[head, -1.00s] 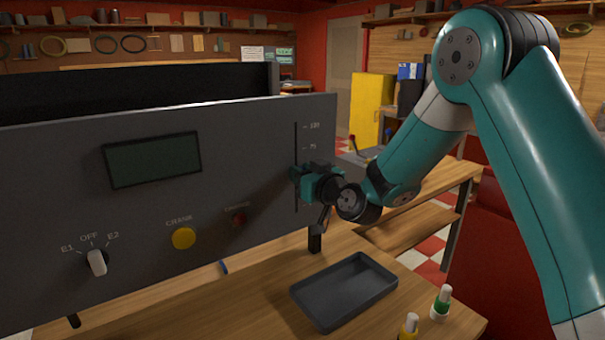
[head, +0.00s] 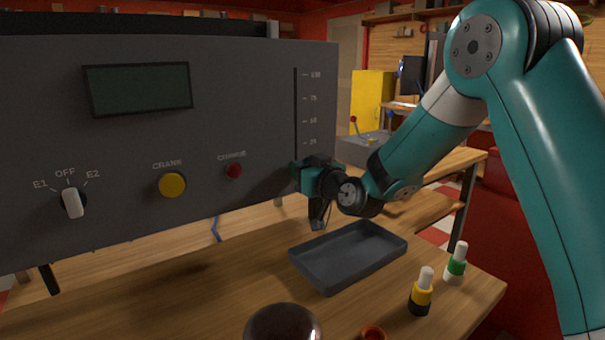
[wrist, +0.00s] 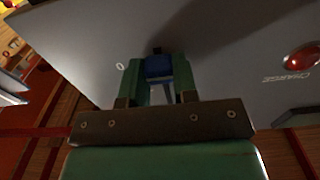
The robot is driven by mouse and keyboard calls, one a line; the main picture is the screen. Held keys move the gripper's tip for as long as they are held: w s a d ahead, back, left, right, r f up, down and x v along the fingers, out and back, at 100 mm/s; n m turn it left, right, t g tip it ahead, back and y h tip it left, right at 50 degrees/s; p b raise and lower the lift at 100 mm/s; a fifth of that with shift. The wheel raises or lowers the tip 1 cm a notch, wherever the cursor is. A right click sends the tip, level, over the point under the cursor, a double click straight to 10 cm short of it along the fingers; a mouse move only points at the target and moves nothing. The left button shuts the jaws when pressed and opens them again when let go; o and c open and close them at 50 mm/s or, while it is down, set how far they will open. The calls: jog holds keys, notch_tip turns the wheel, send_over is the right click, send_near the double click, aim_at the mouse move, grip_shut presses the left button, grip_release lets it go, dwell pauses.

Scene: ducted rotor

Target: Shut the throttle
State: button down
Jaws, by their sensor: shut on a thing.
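The throttle is a slider in a dark vertical slot (head: 296,115) at the right side of the grey panel, with a scale from 100 at the top. My gripper (head: 304,177) is at the low end of the slot, below the lowest scale mark I can read in the head view. In the wrist view its two green fingers (wrist: 159,88) are shut on the blue throttle knob (wrist: 158,66), close to the printed 0. The head view hides the knob behind my gripper.
The panel (head: 130,140) also carries a dark display (head: 140,88), a selector knob (head: 73,203) pointing near OFF, a yellow crank button (head: 172,185) and a red charge button (head: 233,171). Below my gripper, an empty grey tray (head: 325,282) and two small bottles (head: 421,292) stand on the bench.

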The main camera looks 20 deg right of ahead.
jog(key=shift+f, duration=0.4)
jog(key=c, duration=0.9)
grip_release()
jog(key=shift+r, duration=0.1)
jog(key=b+v, duration=0.9)
jog(key=v, duration=0.8)
jog(key=shift+s+r, duration=0.1)
jog(key=shift+s, duration=0.15)
